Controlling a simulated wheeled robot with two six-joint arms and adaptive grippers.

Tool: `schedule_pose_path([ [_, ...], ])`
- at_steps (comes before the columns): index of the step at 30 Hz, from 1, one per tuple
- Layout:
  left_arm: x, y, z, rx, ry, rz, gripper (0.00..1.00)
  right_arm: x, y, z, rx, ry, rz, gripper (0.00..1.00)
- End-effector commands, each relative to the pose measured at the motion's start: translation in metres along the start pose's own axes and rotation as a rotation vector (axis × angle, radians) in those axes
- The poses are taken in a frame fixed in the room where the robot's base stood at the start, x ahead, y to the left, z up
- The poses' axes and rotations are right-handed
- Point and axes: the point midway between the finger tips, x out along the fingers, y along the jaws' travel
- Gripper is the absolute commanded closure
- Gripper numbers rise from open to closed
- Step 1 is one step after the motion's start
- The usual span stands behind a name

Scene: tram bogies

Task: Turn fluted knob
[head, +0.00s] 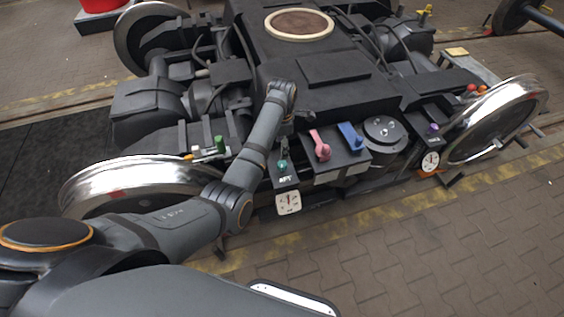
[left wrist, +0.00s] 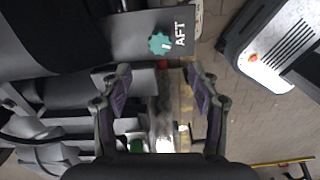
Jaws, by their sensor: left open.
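A teal fluted knob (head: 282,166) sits on a dark panel marked AFT at the near side of the bogie. In the left wrist view the teal knob (left wrist: 160,43) has a pale mark on its face and lies just beyond my fingertips. My left gripper (left wrist: 157,70) is open and empty, its two fingers apart, with the knob outside them. In the head view, my left arm reaches over the bogie's near side, and its gripper is hard to make out there. My right gripper is in neither view.
A pink lever (head: 320,146), a blue lever (head: 351,136) and a round dark cover (head: 384,134) stand right of the knob. A white gauge (head: 288,202) hangs below it. A green handle (head: 219,143) and a wheel (head: 140,183) are to the left. The paved floor in front is clear.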

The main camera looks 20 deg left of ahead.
Motion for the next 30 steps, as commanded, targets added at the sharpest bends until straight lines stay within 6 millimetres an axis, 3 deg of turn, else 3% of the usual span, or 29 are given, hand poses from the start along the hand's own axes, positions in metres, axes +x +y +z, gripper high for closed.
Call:
schedule_pose_path([
  [9,0.064,-0.001,-0.001,0.002,0.001,-0.002,0.39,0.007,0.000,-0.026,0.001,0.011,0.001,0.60],
  [15,0.095,0.000,-0.001,0.002,0.000,0.000,0.39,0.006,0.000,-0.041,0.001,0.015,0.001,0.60],
  [26,0.102,0.000,-0.001,0.002,-0.001,0.001,0.39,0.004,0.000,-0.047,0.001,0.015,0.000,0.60],
  [30,0.102,0.000,-0.001,0.002,-0.001,0.001,0.54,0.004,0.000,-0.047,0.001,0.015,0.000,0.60],
])
